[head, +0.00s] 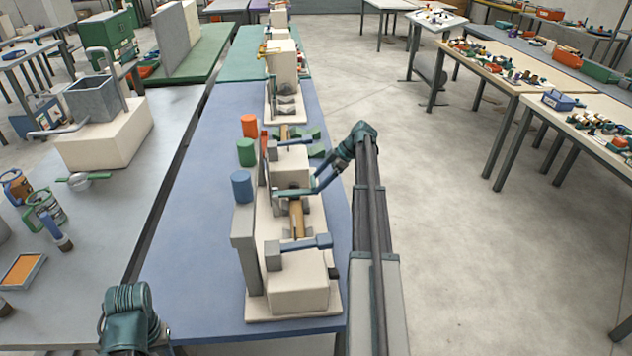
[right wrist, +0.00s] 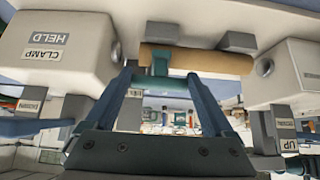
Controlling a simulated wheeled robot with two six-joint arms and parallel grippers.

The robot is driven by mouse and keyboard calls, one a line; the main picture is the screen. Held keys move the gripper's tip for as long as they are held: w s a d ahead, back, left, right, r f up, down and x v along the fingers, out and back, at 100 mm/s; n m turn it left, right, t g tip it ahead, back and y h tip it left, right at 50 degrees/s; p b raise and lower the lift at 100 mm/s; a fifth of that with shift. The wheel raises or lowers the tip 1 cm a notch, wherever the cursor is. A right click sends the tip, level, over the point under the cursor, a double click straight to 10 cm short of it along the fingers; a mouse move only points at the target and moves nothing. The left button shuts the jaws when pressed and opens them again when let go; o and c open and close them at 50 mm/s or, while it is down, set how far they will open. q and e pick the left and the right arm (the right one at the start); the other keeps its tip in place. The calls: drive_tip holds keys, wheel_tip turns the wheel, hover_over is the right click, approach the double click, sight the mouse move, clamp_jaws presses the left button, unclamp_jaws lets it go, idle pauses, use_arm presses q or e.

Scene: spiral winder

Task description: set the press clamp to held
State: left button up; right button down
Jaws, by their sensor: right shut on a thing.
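The spiral winder (head: 298,275) stands on the blue table, a row of cream blocks with a wooden rod (head: 297,218) between them. My right gripper (head: 308,189) reaches in from the right, at a teal-blue lever (head: 286,194) by the middle block. In the right wrist view its two fingers (right wrist: 160,82) stand on either side of a teal piece (right wrist: 160,64), in front of the wooden rod (right wrist: 205,62). It is shut on this teal lever; the exact contact is hard to see. A cream block (right wrist: 60,60) there bears the words CLAMP and HELD. My left gripper is out of view.
A blue bar lever (head: 305,243) sits at the front block. Blue (head: 241,187), green (head: 246,152) and orange (head: 249,126) cylinders stand along the winder's left side. The blue table (head: 190,270) is bare to the left. The floor on the right is clear.

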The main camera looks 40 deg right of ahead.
drive_tip(key=shift+s+d+f+b, duration=0.2)
drive_tip(key=shift+s+f+b, duration=0.15)
drive_tip(key=shift+f, duration=0.25)
unclamp_jaws()
drive_tip(key=shift+f, duration=0.1)
drive_tip(key=shift+w, duration=0.1)
